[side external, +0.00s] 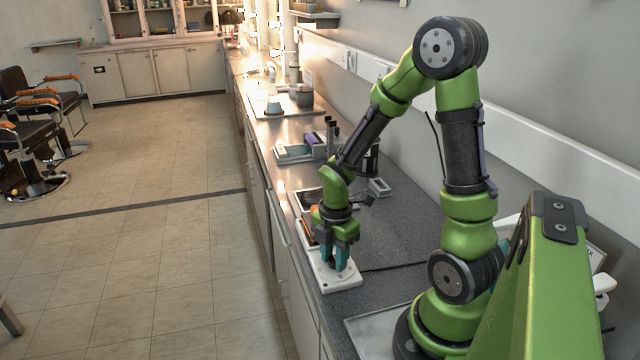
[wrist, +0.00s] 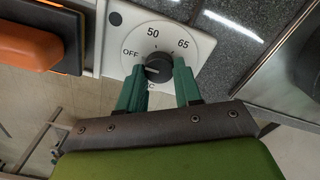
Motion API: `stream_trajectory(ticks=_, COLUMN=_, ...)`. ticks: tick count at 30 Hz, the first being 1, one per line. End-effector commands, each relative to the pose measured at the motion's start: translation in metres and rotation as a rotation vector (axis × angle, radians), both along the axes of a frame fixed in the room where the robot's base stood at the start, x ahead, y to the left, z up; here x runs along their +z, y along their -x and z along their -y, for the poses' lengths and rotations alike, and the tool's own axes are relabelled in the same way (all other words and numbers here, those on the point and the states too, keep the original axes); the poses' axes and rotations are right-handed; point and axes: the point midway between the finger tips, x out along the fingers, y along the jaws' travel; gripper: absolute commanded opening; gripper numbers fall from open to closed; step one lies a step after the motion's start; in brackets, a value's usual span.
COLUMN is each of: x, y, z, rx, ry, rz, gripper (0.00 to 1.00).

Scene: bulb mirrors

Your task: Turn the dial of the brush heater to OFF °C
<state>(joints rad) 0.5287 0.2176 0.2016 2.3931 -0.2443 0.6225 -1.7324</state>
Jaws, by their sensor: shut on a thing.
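The brush heater (side external: 335,274) is a white box on the counter near its front edge. In the wrist view its white face (wrist: 125,18) shows OFF at left, 50 at the top, 65 at the upper right and a partly covered °C below. The black dial (wrist: 158,66) sits at the centre of these marks. A pale line shows on the dial's left part, but I cannot tell its exact setting. My gripper (side external: 340,268) points down at the heater. In the wrist view its teal fingers (wrist: 164,76) are on either side of the dial, shut on it.
An orange item in a dark tray (wrist: 70,50) lies beside the heater. The counter (side external: 400,225) is clear to the right of the gripper. A cable runs from the heater.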

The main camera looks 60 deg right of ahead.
Motion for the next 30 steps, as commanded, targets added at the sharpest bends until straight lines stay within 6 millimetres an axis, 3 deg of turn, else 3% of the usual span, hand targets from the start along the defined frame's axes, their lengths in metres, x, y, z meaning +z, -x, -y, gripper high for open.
stream_trajectory(ticks=13, x=0.0011, y=-0.0007, z=-0.0001, rx=0.014, ry=0.001, rz=0.002, gripper=0.04)
stream_trajectory(ticks=14, x=0.0011, y=-0.0006, z=-0.0002, rx=0.014, ry=0.001, rz=0.002, gripper=0.35)
stream_trajectory(ticks=18, x=0.0008, y=-0.0005, z=-0.0002, rx=0.013, ry=0.001, rz=0.002, gripper=0.57)
stream_trajectory(ticks=30, x=0.0068, y=-0.0007, z=0.0004, rx=0.009, ry=0.002, rz=0.003, gripper=0.60)
